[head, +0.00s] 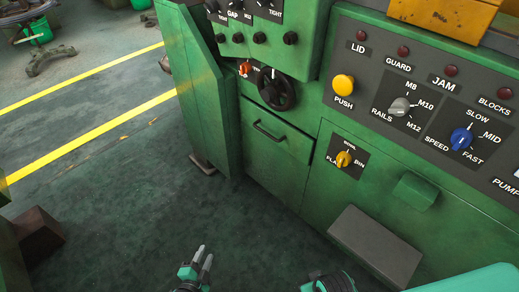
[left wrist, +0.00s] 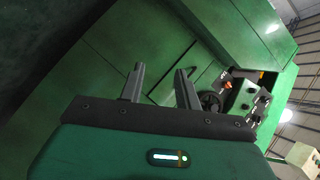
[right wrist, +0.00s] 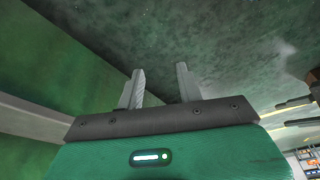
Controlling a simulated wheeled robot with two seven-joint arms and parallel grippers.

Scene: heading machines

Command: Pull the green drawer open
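The green drawer (head: 284,146) is in the green machine's front in the head view, below a black knob. Its front looks flush with the machine, so it appears closed. A dark bar handle (head: 268,131) runs across its upper part. My left gripper (head: 204,258) is at the bottom of the head view, in front of and below the drawer, apart from it. In the left wrist view its fingers (left wrist: 160,85) are spread with nothing between them. My right gripper's fingers (right wrist: 160,85) are spread and empty in the right wrist view, with dark floor beyond.
A black rotary knob (head: 276,92) sits above the drawer. A green side panel (head: 205,105) stands left of it. A yellow knob (head: 343,159) and grey sloped box (head: 375,246) are to the right. Open floor (head: 115,215) lies left of the machine.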

